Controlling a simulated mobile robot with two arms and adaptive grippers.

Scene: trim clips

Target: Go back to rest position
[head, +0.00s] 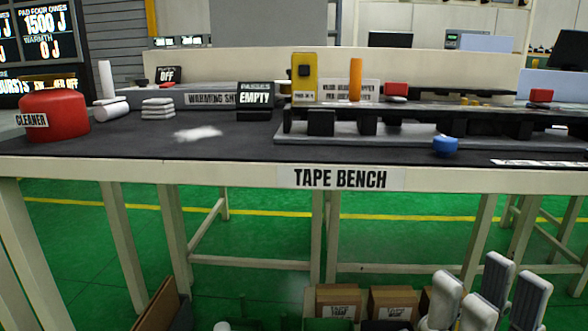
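My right gripper (489,287) shows at the bottom right, low in front of the bench. Its pale grey fingers with dark ribbed pads point upward and stand apart, with nothing visible between them. The rest of that gripper and arm is cut off by the lower edge. I cannot make out my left gripper. The tape bench (235,176) stands ahead with a dark top and pale frame; both its top and the objects on it are clear of the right gripper.
On the bench are a red cleaner container (55,115), a white cloth-like patch (198,133), a dark rail fixture (400,118), an orange cylinder (355,79) and a blue knob (445,146). Cardboard boxes (338,297) sit below. Green floor (75,225) shows under the bench.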

